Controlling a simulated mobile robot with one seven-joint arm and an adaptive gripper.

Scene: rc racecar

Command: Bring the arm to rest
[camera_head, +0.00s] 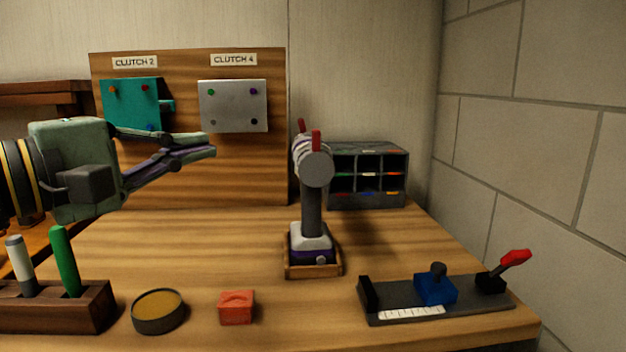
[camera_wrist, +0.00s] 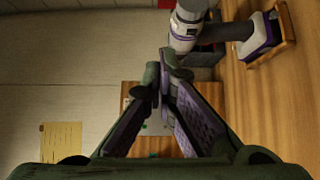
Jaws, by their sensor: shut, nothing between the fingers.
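My gripper (camera_head: 208,146) comes in from the left in the head view, level, above the wooden workbench (camera_head: 215,235). Its two fingers point right, and their tips are together with nothing between them. In the wrist view the fingers (camera_wrist: 162,68) converge to a closed tip. The gripper is in front of the wooden board with the clutch plates and left of the drill-like tool, apart from it in the head view. Part of my arm is cut off at the left edge.
The tool (camera_head: 313,200) stands upright in a wooden holder. Behind are a teal plate (camera_head: 130,98), a silver plate (camera_head: 233,106) and a compartment rack (camera_head: 368,201). In front are a peg block (camera_head: 60,312), round tin (camera_head: 158,312), orange block (camera_head: 237,307) and black fixture (camera_head: 395,302). A brick wall stands right.

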